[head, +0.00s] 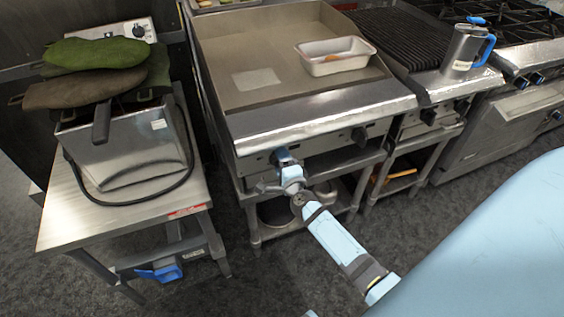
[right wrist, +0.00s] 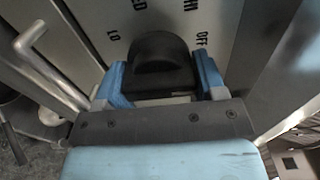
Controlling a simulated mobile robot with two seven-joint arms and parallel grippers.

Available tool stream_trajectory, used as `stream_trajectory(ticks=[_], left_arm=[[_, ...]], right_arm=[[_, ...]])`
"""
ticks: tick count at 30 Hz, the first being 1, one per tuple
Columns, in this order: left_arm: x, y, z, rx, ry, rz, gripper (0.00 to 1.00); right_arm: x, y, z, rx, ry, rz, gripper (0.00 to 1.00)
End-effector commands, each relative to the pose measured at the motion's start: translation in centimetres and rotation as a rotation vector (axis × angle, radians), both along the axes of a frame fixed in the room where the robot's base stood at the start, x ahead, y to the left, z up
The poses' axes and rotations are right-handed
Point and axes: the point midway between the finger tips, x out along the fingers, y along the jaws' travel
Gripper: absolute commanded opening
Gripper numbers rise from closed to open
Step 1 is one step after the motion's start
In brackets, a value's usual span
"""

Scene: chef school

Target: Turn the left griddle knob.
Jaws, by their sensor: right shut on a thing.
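The left griddle knob (right wrist: 160,52) is black and rounded. It sits on the steel front panel among the printed marks "LO", "HI" and "OFF". My right gripper (head: 284,160) is at the left part of the griddle's front panel. In the right wrist view its two blue fingers stand on either side of the knob, shut on it. In the head view the gripper hides most of this knob. The griddle (head: 235,45) has a flat steel plate, and a second black knob (head: 359,134) is further right on its front. My left gripper is not in view.
A metal pan (head: 335,68) rests on the griddle plate. A fryer (head: 125,150) with green and brown cloth-like items (head: 95,52) on top stands on a steel table (head: 62,222) at left. A steel jug (head: 466,47) with a blue handle stands at right by the grill.

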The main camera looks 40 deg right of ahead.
Motion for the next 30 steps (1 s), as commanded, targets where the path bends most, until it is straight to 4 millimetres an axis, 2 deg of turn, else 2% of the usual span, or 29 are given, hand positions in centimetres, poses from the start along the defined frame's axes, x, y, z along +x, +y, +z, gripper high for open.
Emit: stream_trajectory(ticks=[6,7,10,18,22,26,30], left_arm=[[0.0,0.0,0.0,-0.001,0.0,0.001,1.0],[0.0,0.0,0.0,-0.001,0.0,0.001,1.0],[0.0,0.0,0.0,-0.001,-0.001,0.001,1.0],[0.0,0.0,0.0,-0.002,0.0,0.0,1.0],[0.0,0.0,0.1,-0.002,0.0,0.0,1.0],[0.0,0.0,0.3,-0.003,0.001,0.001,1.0],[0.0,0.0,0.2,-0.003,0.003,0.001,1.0]], right_arm=[[0.0,0.0,0.0,0.001,0.001,0.0,0.4],[0.0,0.0,0.0,0.001,0.001,0.0,0.66],[0.0,0.0,0.0,0.001,0.001,0.0,0.89],[-0.1,0.0,0.0,0.0,0.001,0.0,0.89],[-0.9,0.2,0.0,0.0,0.001,0.0,0.89],[-3.1,0.7,-0.1,0.002,0.003,0.0,0.89],[-6.3,1.5,-0.1,0.0,0.003,0.0,0.89]])
